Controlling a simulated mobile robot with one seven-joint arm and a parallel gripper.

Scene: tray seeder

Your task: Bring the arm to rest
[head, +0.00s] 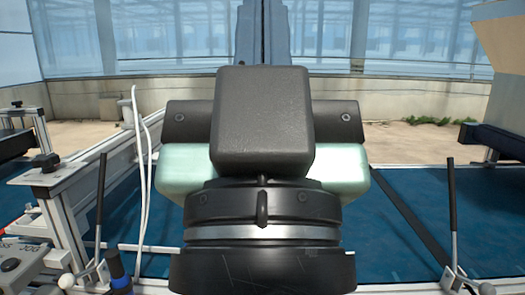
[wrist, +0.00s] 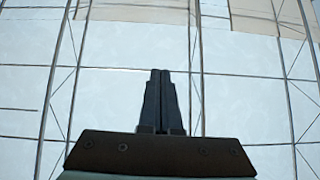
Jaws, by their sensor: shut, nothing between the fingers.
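My gripper (wrist: 160,72) shows in the wrist view with its two dark fingers together and nothing between them. Behind it there are only pale glass panes and thin frame bars, so it points at the greenhouse glazing. In the head view my own arm fills the middle of the picture, with dark housings and a pale green link. The fingers cannot be made out in the head view.
A blue belt surface (head: 400,215) lies behind my arm. A metal frame with clamps (head: 50,180) stands at the left, beside a white cable (head: 143,185). Black-handled levers stand at left (head: 101,205) and right (head: 453,210). A low concrete wall (head: 415,97) runs behind.

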